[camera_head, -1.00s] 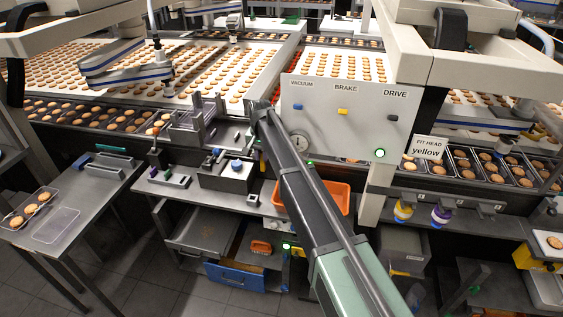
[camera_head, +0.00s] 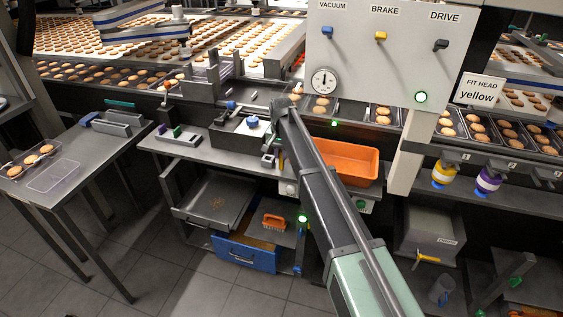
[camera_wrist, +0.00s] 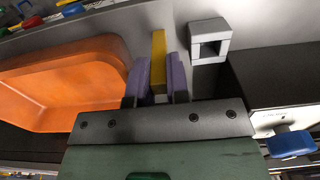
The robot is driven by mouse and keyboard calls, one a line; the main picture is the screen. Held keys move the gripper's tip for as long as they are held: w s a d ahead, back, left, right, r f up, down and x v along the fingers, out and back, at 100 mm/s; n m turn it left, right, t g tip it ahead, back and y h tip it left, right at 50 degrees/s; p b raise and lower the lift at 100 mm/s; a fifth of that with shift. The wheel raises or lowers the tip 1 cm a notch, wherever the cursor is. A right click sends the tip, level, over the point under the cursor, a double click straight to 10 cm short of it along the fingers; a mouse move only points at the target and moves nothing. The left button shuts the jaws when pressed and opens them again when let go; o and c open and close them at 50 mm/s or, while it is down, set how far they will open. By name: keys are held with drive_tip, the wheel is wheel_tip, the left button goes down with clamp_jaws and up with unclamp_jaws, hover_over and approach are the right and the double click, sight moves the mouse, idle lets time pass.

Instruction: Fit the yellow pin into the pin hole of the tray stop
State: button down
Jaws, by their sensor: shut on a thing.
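The yellow pin (camera_wrist: 158,62) is held between the two purple fingers of my gripper (camera_wrist: 157,82) in the wrist view and sticks out past their tips. A light grey block with a square hole (camera_wrist: 209,28), which looks like the tray stop, is just right of the pin on the grey surface. The pin is beside the block and apart from it, not in the hole.
An orange bin (camera_wrist: 60,75) is close on the left in the wrist view; it also shows in the head view (camera_head: 352,178). A dark box with a blue knob (camera_wrist: 291,144) is on the right. The control panel (camera_head: 360,75) rises behind my arm.

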drive_tip(key=shift+r, duration=0.15)
drive_tip(key=c, duration=1.1)
unclamp_jaws()
wheel_tip(320, 180, up, 12)
drive_tip(key=p, duration=1.2)
drive_tip(key=shift+r+p, duration=0.15)
drive_tip(key=shift+p, duration=0.2)
drive_tip(key=shift+c, duration=1.1)
